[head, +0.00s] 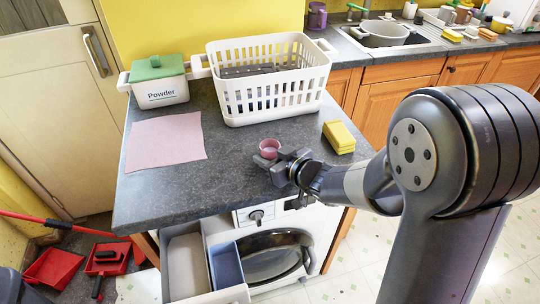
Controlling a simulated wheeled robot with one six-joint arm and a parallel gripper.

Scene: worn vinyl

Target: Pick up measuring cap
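The measuring cap (269,147) is a small pink, round, open-topped cup. It appears to stand upright on the dark grey countertop, near the middle of the front half. My gripper (279,158) reaches in low from the right, its dark fingers just in front of and beside the cap. The fingers look spread apart. I cannot tell whether they touch the cap. The cap's lower right side is partly hidden by the gripper.
A white laundry basket (272,106) and a powder box with a green lid (158,68) stand behind. A pink cloth (166,140) lies left, a yellow sponge (339,137) right. Below the counter, a detergent drawer (188,262) is pulled out from the washing machine.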

